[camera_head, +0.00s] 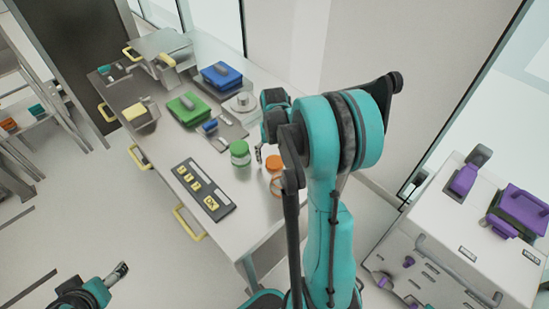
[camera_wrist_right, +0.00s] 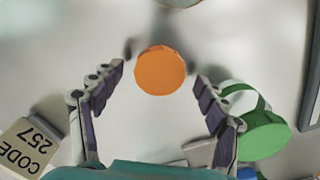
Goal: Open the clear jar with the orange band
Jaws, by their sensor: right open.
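The jar with the orange band (camera_head: 275,187) stands upright on the metal table, its orange lid on top. Part of the jar is hidden behind my right arm in the head view. In the right wrist view its round orange lid (camera_wrist_right: 160,70) is seen from above, between the fingertips of my right gripper (camera_wrist_right: 159,76). That gripper is open, with a gap on each side of the lid. My left gripper (camera_head: 118,273) is at the lower left, away from the table; its fingers are too small to judge.
A green-lidded jar (camera_head: 240,153) stands close beside the orange one, also near my right finger in the wrist view (camera_wrist_right: 264,134). Green (camera_head: 188,108) and blue (camera_head: 221,76) boxes stand farther back.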

